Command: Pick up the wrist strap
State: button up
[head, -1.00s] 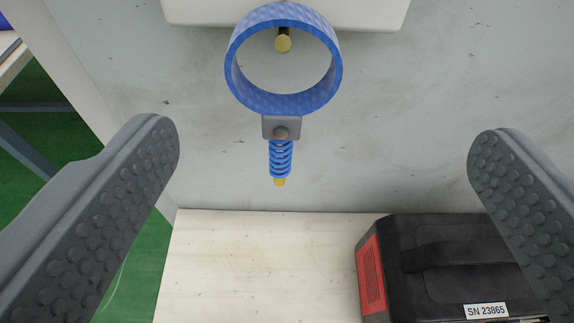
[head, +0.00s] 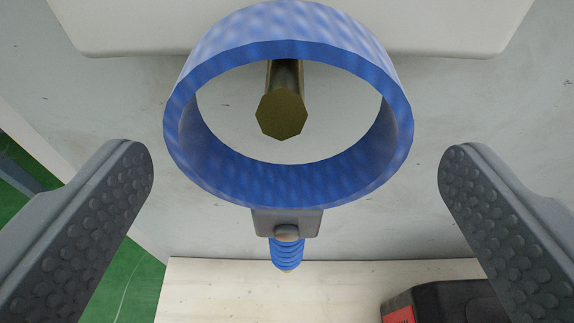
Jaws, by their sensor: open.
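The wrist strap is a blue ring-shaped band (head: 290,185) in the upper middle of the head view. It hangs on a brass-coloured peg (head: 282,112) that shows through the ring. A grey clasp (head: 287,221) with a round stud and a coiled blue cord (head: 287,252) hang below the band. My gripper (head: 297,165) is open, with one grey studded finger on each side of the strap. Both fingers are apart from the band, and nothing is between them but the strap further ahead.
A white panel (head: 120,30) is behind the peg at the top, on a grey wall (head: 110,105). Below is a pale wooden surface (head: 220,295), with a black and red box (head: 450,303) at lower right. Green floor (head: 125,285) shows at left.

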aim_at(291, 170)
jog(key=x, duration=0.5)
jog(key=shift+a+r+b, duration=0.15)
jog(key=shift+b, duration=0.2)
jog(key=c, duration=1.1)
jog(key=shift+s+r, duration=0.55)
jog(key=shift+r, duration=0.05)
jog(key=p+v, duration=0.1)
jog(key=v, duration=0.3)
jog(key=r+p+v, duration=0.1)
jog(key=v, duration=0.4)
jog(key=r+p+v, duration=0.1)
jog(key=p+v, duration=0.1)
jog(key=v, duration=0.3)
jog(key=shift+w+r, duration=0.15)
jog(key=shift+r, duration=0.2)
